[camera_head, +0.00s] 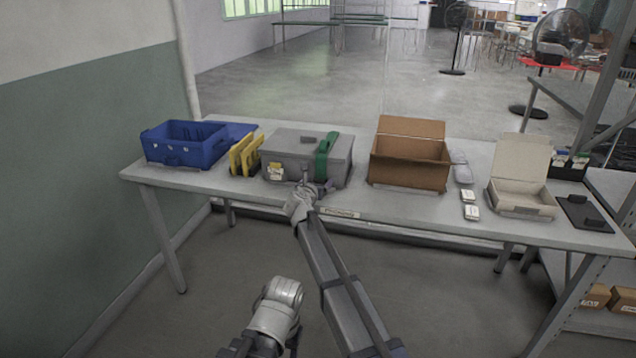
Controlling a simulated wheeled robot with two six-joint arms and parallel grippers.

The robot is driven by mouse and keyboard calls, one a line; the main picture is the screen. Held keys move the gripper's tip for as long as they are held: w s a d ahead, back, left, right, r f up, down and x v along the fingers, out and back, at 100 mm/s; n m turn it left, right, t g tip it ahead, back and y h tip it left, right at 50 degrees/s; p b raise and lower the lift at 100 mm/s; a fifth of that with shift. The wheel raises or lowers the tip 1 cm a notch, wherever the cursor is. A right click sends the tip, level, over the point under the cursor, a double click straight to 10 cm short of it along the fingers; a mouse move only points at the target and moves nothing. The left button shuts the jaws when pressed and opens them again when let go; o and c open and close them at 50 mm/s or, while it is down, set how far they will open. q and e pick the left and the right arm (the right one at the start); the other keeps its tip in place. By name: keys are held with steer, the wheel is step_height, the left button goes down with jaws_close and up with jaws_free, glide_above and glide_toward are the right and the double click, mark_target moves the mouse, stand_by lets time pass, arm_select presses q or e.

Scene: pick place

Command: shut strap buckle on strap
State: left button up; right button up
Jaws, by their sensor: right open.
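A grey case (291,149) with a closed lid stands on the table. A green strap (326,145) runs over its lid and down its front, right of the middle. The buckle is too small to make out, and the strap's lower end is partly hidden by my gripper. My right gripper (318,187) is open at the case's lower front, by the strap's lower end. I cannot tell whether it touches the strap. My left gripper is not visible; only part of my left arm shows at the bottom.
On the long grey table (400,208), yellow frames (243,156) and a blue bin (183,144) stand left of the case. An open brown box (409,162), small white packs (470,204) and an open pale box (521,177) stand to the right. Bare table lies between case and brown box.

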steer(key=shift+s, duration=0.15)
steer(key=p+v, duration=0.2)
steer(key=v, duration=0.5)
steer(key=shift+s, duration=0.25)
steer(key=shift+a, duration=0.1)
